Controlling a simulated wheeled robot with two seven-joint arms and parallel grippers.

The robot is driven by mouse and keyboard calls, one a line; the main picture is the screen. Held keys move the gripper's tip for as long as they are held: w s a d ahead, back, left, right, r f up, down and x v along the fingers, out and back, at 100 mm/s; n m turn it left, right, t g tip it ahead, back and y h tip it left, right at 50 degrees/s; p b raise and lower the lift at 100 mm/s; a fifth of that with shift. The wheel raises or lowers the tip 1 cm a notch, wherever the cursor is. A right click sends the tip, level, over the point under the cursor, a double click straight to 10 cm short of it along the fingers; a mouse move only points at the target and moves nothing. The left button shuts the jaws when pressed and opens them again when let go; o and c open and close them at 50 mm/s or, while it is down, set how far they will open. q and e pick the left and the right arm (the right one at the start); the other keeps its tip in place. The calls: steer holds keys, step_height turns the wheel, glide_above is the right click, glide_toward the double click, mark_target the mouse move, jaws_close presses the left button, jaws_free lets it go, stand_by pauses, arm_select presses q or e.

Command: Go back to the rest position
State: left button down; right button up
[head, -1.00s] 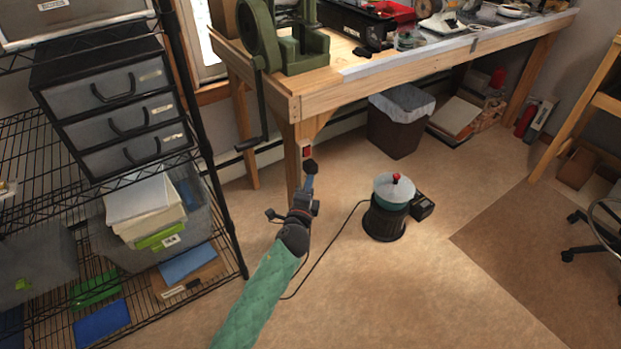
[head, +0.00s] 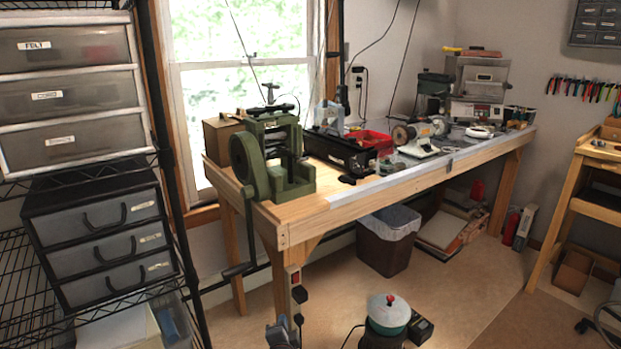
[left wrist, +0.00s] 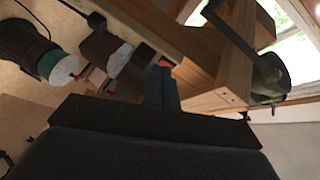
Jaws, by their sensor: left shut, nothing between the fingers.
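My left gripper (head: 283,328) shows at the bottom edge of the head view, just in front of the near leg of the workbench (head: 300,226). Most of its arm is cut off below the picture. In the left wrist view its blue fingers (left wrist: 161,86) are together with nothing between them, below the wooden bench. My right gripper is not in view.
A black wire shelf with drawers (head: 100,235) stands at left. A grinder-like green machine (head: 268,165) sits on the bench.

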arm_select(q)
steer(key=s+a+n+g+h+p, duration=0.1)
steer(key=s+a+n+g+p, duration=0.1)
steer(key=s, duration=1.2)
steer(key=s+a+r+n+g+p, duration=0.1)
steer(key=s+n+g+p, duration=0.4)
steer(key=s, duration=0.9)
steer(key=s+a+n+g+h+p, duration=0.1)
steer(key=s+a+n+g+p, duration=0.2)
steer(key=s, duration=1.1)
steer(key=n+g+p, duration=0.1)
steer(key=g, duration=0.2)
steer(key=shift+s+r+g+h+p, duration=0.3)
steer(key=shift+s+r+g+p, duration=0.05)
steer(key=shift+s+r+g, duration=0.05)
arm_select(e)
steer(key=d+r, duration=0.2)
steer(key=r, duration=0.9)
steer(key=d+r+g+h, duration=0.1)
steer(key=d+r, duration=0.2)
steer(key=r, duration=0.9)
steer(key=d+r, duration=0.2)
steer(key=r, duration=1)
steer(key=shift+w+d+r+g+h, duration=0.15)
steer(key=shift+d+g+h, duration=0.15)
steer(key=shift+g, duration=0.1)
